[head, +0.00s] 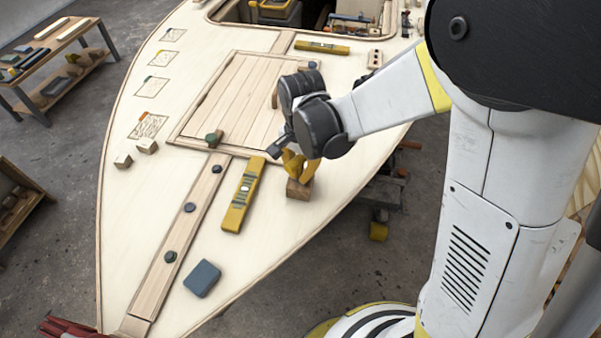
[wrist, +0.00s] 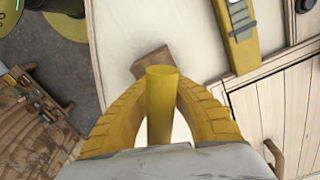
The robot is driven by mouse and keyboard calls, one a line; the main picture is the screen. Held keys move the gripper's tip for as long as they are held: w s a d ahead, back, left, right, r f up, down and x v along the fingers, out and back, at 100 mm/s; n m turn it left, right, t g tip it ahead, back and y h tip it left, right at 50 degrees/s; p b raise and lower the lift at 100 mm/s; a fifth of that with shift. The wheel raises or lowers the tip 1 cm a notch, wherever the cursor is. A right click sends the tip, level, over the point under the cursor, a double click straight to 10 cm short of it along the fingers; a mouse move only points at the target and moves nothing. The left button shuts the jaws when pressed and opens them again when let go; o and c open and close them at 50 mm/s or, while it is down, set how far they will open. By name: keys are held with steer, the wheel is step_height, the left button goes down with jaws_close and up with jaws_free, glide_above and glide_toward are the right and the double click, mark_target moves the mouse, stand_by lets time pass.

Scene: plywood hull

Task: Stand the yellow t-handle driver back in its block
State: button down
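The yellow t-handle driver (wrist: 161,105) shows in the wrist view as a yellow cylinder, its handle, between the two yellow fingers of my gripper (wrist: 163,92). The fingers touch it from both sides, so my gripper is shut on it. The driver's shaft is hidden. The brown wooden block (head: 299,190) stands on the pale deck near its right edge, and a part of it also shows in the wrist view (wrist: 151,63). In the head view my gripper (head: 294,174) is just above the block. I cannot tell whether the driver's tip is in the block.
A yellow level (head: 241,195) lies left of the block, and a second one (head: 322,47) lies farther back. A blue-grey pad (head: 202,278) lies toward the bow. The deck edge is close on the right.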

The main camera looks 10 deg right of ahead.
steer(key=c, duration=1.5)
jaws_free()
steer(key=shift+c, duration=0.2)
step_height(320, 180, up, 12)
steer(key=s+d+r+n+t, duration=0.4)
steer(key=s+d+n+t, duration=0.3)
steer(key=s+d, duration=0.3)
steer(key=d, duration=0.3)
steer(key=shift+s+d, duration=0.25)
steer(key=shift+s, duration=0.15)
